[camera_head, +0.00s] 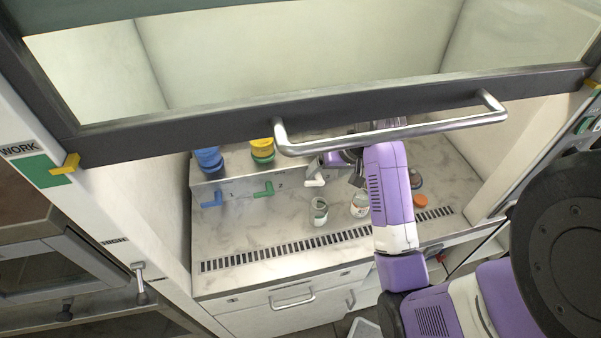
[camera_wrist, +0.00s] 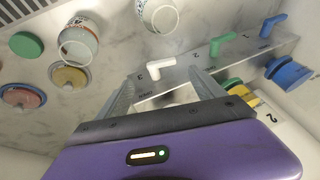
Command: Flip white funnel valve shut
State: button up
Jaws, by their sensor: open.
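The white valve (camera_head: 315,181) is a small handle on the front of the raised ledge, right of the green one in the head view. My gripper (camera_wrist: 163,84) is open, with one finger on either side of a pale part of the ledge, and holds nothing. I cannot tell whether a finger touches the valve. The white funnel is not clearly visible.
A green valve (camera_head: 264,189) and a blue valve (camera_head: 212,199) share the ledge, below a green-yellow funnel (camera_head: 262,150) and blue funnel (camera_head: 208,158). Open jars (camera_head: 319,211) and loose caps (camera_wrist: 26,45) stand on the worktop. The sash handle (camera_head: 395,133) crosses above my arm.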

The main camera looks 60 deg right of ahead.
aim_at(315, 182)
jog(key=p+x, duration=0.1)
jog(key=x, duration=0.7)
jog(key=shift+w+r, duration=0.1)
jog(key=shift+c, duration=0.5)
jog(key=c, duration=1.3)
jog(key=shift+o, duration=0.2)
jog(key=shift+w+a+g+h, duration=0.15)
jog(key=shift+a+g+h, duration=0.1)
jog(key=shift+g+h, duration=0.15)
jog(key=shift+f+n+g+h, duration=0.2)
jog(key=shift+n+g+h, duration=0.1)
jog(key=shift+g+h, duration=0.3)
